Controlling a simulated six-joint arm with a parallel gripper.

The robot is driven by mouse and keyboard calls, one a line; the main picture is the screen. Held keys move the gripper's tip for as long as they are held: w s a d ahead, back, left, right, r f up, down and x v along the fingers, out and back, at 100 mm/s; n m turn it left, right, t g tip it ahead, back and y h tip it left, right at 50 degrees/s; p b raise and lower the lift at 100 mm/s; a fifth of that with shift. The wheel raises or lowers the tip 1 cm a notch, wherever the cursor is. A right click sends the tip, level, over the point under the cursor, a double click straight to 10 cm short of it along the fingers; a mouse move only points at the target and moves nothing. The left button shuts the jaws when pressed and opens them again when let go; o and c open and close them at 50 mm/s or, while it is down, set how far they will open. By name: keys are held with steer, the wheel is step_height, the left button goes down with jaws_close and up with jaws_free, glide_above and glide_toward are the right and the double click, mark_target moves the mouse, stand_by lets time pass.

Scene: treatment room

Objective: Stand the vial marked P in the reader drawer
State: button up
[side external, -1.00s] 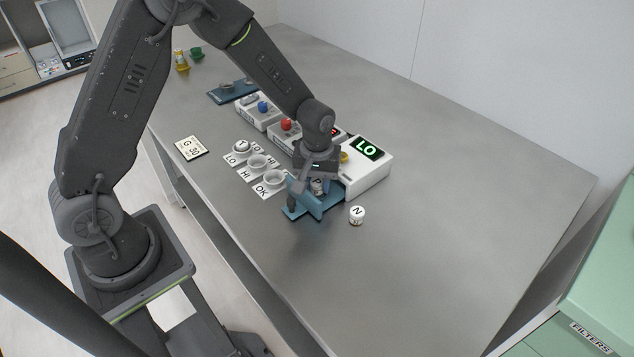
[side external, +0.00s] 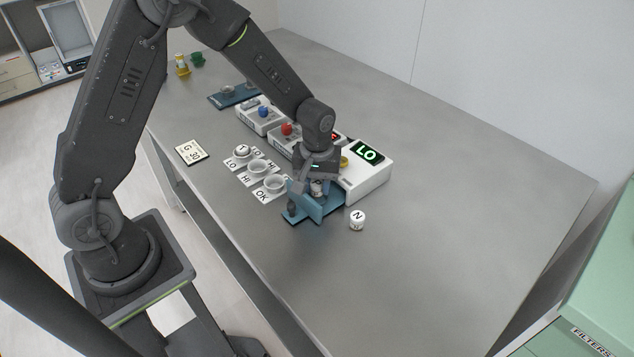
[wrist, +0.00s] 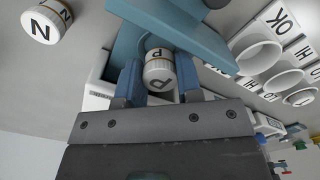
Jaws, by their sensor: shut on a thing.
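The vial marked P (wrist: 159,72) is white with a dark band and a P on its cap. In the wrist view it sits between the blue fingers of my gripper (wrist: 158,80), which is shut on it. In the side view my gripper (side external: 316,186) is down at the open blue reader drawer (side external: 330,205), and the vial is mostly hidden there. The drawer's blue front plate (wrist: 172,22) is just beyond the vial. I cannot tell whether the vial touches the drawer floor. The white reader (side external: 368,180) shows a green LO.
A vial marked N (side external: 357,219) stands on the table just right of the drawer. Cups with LO, HI and OK cards (side external: 262,197) are to the left, one holding a vial marked T (side external: 241,151). A card marked G 30 (side external: 191,152) lies farther left. The right of the table is clear.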

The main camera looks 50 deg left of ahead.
mark_target(317, 183)
steer(key=shift+f, duration=0.45)
steer(key=o, duration=0.6)
steer(key=shift+s+f, duration=0.15)
steer(key=shift+r, duration=5.7)
steer(key=s+r+m+t, duration=0.2)
steer(key=s+r, duration=0.2)
steer(key=s, duration=0.2)
steer(key=s+r+m+t, duration=0.1)
steer(key=s+r+m, duration=0.2)
steer(key=s+r, duration=0.2)
steer(key=s+r+m+t, duration=0.2)
steer(key=s+r+m, duration=0.1)
steer(key=s, duration=0.5)
steer(key=shift+s+d+r+t, duration=0.1)
steer(key=shift+s+r+t, duration=0.1)
steer(key=shift+r, duration=0.25)
steer(key=shift+s+d+r+t, duration=0.1)
steer(key=shift+s+r, duration=0.1)
steer(key=shift+r, duration=0.25)
